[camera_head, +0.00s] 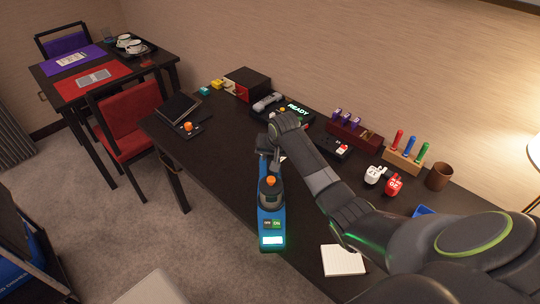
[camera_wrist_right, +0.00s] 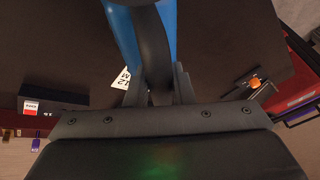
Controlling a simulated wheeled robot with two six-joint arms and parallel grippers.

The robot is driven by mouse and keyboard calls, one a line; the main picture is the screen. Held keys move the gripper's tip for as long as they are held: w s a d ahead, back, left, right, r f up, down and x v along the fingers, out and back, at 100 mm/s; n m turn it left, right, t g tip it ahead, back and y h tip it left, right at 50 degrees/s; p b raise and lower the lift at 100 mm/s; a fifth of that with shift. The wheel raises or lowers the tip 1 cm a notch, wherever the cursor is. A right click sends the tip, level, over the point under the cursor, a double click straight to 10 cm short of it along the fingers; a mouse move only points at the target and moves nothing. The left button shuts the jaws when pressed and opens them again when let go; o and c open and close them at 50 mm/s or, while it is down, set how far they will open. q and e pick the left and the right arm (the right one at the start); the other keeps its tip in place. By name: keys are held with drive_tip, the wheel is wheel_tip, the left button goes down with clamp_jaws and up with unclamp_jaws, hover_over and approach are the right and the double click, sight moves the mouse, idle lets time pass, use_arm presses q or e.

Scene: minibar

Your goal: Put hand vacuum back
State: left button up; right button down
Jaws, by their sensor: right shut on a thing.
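The hand vacuum (camera_head: 271,212) is blue and grey with an orange button and a lit end panel. My right gripper (camera_head: 275,158) is shut on its dark handle, at the end farther from me. The lit end points toward me, over the desk's front edge. In the right wrist view the blue body and dark handle (camera_wrist_right: 150,40) run between the fingers (camera_wrist_right: 160,92). A black unit with a green READY display (camera_head: 298,108) stands at the back of the desk, partly behind my arm. My left gripper is not in view.
On the dark desk (camera_head: 222,140) are a box (camera_head: 247,84), a black folder (camera_head: 179,107), a rack of colored sticks (camera_head: 404,160), red and white items (camera_head: 393,184), a brown cup (camera_head: 439,177) and a notepad (camera_head: 343,260). A red chair (camera_head: 128,125) stands at left.

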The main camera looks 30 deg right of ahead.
drive_tip(key=c, duration=1.7)
unclamp_jaws()
drive_tip(key=o, duration=0.4)
drive_tip(key=shift+r, duration=0.1)
drive_tip(key=shift+o, duration=0.2)
drive_tip(key=shift+r, duration=0.1)
drive_tip(key=v, duration=1.1)
drive_tip(key=shift+s+r, duration=0.25)
drive_tip(key=shift+r, duration=0.1)
